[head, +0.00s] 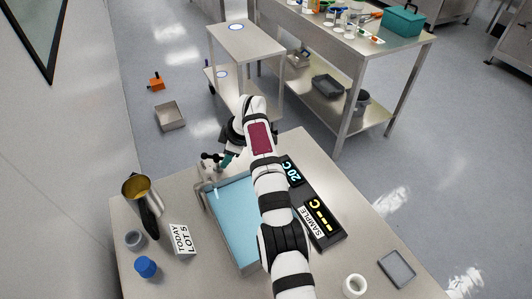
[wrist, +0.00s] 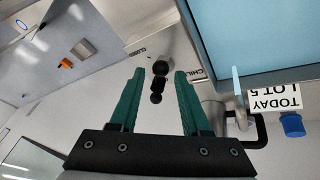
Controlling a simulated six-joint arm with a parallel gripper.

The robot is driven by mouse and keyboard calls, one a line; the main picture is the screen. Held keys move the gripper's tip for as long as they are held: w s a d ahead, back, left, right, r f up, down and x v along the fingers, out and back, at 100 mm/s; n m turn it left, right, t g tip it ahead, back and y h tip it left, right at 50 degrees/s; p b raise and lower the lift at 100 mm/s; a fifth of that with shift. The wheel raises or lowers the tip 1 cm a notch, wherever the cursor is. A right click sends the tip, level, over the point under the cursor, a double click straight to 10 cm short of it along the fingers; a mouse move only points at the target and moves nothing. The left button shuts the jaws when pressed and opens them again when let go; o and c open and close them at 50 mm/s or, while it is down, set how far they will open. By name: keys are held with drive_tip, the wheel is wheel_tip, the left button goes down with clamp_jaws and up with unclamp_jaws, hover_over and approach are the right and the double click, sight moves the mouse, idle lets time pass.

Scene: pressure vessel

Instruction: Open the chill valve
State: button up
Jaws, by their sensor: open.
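The chill valve's black handle (wrist: 158,82), with round knobs, sits between the two green fingers of my gripper (wrist: 160,72) in the wrist view. The fingers are open, with a visible gap on each side of the handle. The grey valve body is partly hidden behind it, with labels reading "CHILL" (wrist: 197,74) and "CLOSED" (wrist: 140,50) close by. In the head view the black handle (head: 208,157) shows at the back left corner of the blue bath (head: 230,205). My gripper (head: 227,161) is beside it, partly hidden by my arm.
A "TODAY LOT 5" card (head: 182,239), a metal jug (head: 138,188), a grey cup (head: 134,239) and a blue cap (head: 145,266) stand left. A white ring (head: 355,285) and grey tray (head: 397,269) lie front right.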

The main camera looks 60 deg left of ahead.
drive_tip(key=shift+a, duration=0.1)
drive_tip(key=shift+s+m, duration=0.15)
drive_tip(key=shift+m, duration=0.35)
drive_tip(key=m+t, duration=0.1)
drive_tip(key=s+d+m+t, duration=0.1)
drive_tip(key=m, duration=0.1)
drive_tip(key=shift+s+m+y, duration=0.1)
drive_tip(key=shift+m+y, duration=0.2)
drive_tip(key=m, duration=0.1)
drive_tip(key=s+m+t, duration=0.1)
drive_tip(key=shift+d+m, duration=0.1)
drive_tip(key=shift+m, duration=0.3)
drive_tip(key=m, duration=0.1)
drive_tip(key=s+m+t, duration=0.1)
drive_tip(key=m, duration=0.1)
drive_tip(key=shift+r+t, duration=0.1)
drive_tip(key=shift+t, duration=0.2)
drive_tip(key=w+v, duration=0.1)
drive_tip(key=v, duration=1.5)
drive_tip(key=w+d+r+m+h, duration=0.2)
drive_tip(key=w+d+m, duration=0.5)
drive_tip(key=w+d, duration=1)
drive_tip(key=shift+d+r+m+h, duration=0.3)
drive_tip(key=shift+d+r+h, duration=0.1)
drive_tip(key=shift+d+r, duration=0.3)
